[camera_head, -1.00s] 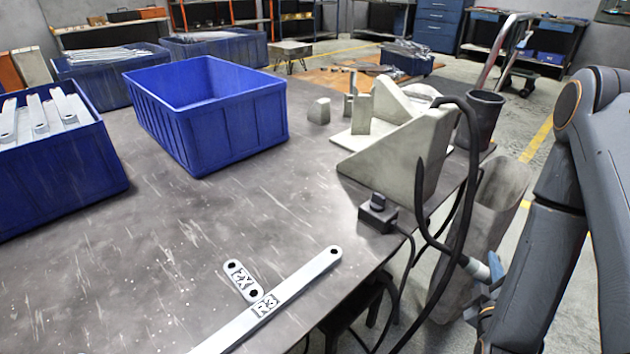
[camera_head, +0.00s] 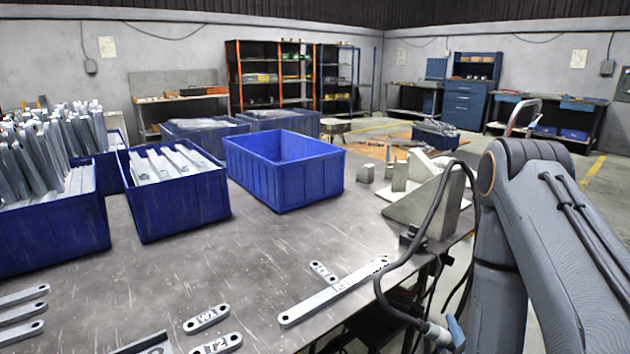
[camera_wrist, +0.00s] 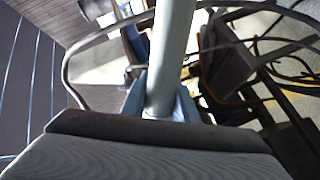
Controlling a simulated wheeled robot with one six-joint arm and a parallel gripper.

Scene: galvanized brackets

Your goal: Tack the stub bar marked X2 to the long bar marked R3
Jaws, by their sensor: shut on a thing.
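The stub bar X2 (camera_head: 323,272) lies flat on the steel table, its near end at the side of the long bar R3 (camera_head: 312,304). Whether they touch or leave a thin gap is too small to tell. R3 lies slantwise near the table's front right edge; the marks are small now. My gripper (camera_wrist: 160,103), with blue fingers, is shut on a grey cylindrical handle (camera_wrist: 172,55), seemingly a welding torch. In the head view the torch (camera_head: 437,334) hangs on a black cable beyond the table's right edge, apart from both bars. Most of the gripper is hidden there.
Two other marked stubs (camera_head: 207,318) and (camera_head: 217,344) lie left of R3, with several bars at the left edge. An empty blue bin (camera_head: 290,185) and filled blue bins stand behind. Grey angled fixtures (camera_head: 430,205) and the looping cable (camera_head: 385,285) are at right.

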